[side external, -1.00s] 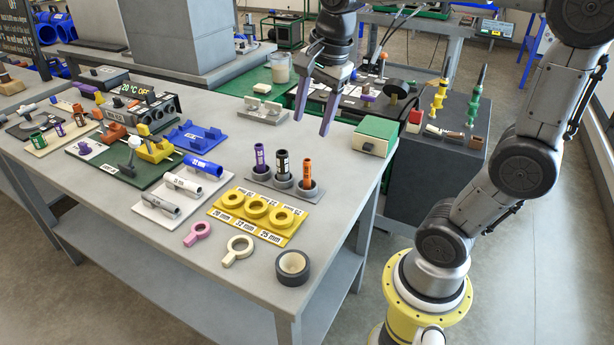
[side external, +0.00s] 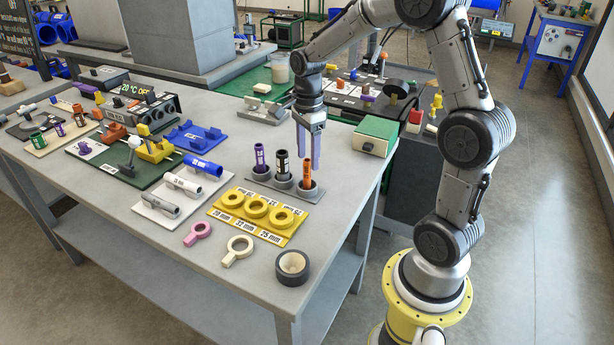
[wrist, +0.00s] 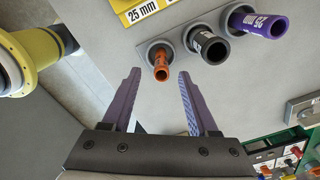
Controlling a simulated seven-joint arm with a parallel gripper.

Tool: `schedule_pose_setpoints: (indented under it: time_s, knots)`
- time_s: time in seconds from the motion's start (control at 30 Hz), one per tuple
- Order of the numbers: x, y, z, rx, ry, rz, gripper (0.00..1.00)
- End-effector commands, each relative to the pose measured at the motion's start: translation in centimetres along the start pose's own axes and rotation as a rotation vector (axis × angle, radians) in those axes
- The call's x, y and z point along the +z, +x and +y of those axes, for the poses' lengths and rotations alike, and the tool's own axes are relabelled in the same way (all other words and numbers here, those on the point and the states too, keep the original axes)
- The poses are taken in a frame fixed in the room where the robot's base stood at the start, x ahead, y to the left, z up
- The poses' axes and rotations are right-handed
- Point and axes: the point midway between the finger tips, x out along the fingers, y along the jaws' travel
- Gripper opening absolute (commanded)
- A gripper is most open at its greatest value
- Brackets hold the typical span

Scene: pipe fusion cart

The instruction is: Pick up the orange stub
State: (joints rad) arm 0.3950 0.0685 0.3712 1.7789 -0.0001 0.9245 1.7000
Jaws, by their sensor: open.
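The orange stub (side external: 307,172) stands upright in the right-hand cup of a grey three-cup holder (side external: 262,180). A black stub (side external: 282,164) and a purple stub (side external: 259,157) stand in the other two cups. My gripper (side external: 309,167) is open, with purple fingers pointing down, just above and behind the orange stub in the side view. In the wrist view my gripper (wrist: 158,75) has its fingers apart and empty, with the orange stub (wrist: 161,73) ahead between the fingertips. I cannot tell whether the fingertips reach down past its top.
A yellow plate with several rings (side external: 258,214) lies in front of the holder. A green and white box (side external: 376,137) stands to the right. A dark tape roll (side external: 293,267) lies near the front edge. Bare table lies between the holder and the right edge.

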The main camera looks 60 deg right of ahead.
Motion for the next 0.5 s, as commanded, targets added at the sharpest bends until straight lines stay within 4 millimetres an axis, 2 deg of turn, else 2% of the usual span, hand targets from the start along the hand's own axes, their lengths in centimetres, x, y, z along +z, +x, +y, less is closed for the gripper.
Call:
schedule_pose_setpoints:
  time_s: [0.17, 0.5]
  knots:
    - [0.0, 1.1, 0.0, 0.001, -0.001, 0.000, 0.60]
    - [0.2, 5.4, -0.1, 0.002, 0.000, 0.000, 0.60]
